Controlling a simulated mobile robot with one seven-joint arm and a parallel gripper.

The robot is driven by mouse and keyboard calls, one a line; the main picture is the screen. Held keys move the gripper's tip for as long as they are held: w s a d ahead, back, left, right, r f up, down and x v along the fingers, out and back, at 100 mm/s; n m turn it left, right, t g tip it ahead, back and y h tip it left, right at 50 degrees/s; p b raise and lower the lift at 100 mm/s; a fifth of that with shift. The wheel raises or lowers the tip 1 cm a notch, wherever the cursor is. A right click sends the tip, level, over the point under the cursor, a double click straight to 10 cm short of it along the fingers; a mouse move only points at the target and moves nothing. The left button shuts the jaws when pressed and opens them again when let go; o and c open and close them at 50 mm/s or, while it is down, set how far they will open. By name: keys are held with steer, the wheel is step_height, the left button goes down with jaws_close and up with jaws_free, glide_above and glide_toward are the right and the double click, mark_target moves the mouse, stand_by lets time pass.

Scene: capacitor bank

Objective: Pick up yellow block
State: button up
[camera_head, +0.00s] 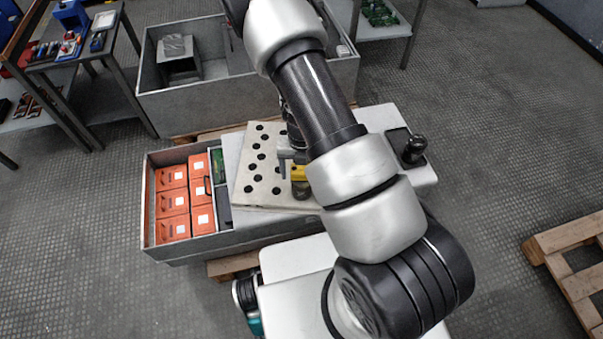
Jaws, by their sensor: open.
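The yellow block (299,173) shows as a small bright yellow patch at the right side of the pale board with black holes (246,187), close beside my arm. Below it is a darker, rounded olive part, and I cannot tell whether it belongs to the block. My gripper (291,160) points down just above and left of the yellow block. Its grey fingers are small in view and appear open. I cannot tell whether a finger touches the block. My arm hides the area to the right of the block.
A grey bin (151,205) with several orange boxes (173,202) stands left of the board. A larger grey bin (240,93) is behind. A black cylindrical object (414,150) stands at the right on the white surface. A wooden pallet (575,262) lies on the floor at right.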

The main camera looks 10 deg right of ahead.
steer(key=shift+r, duration=0.1)
steer(key=c, duration=1.3)
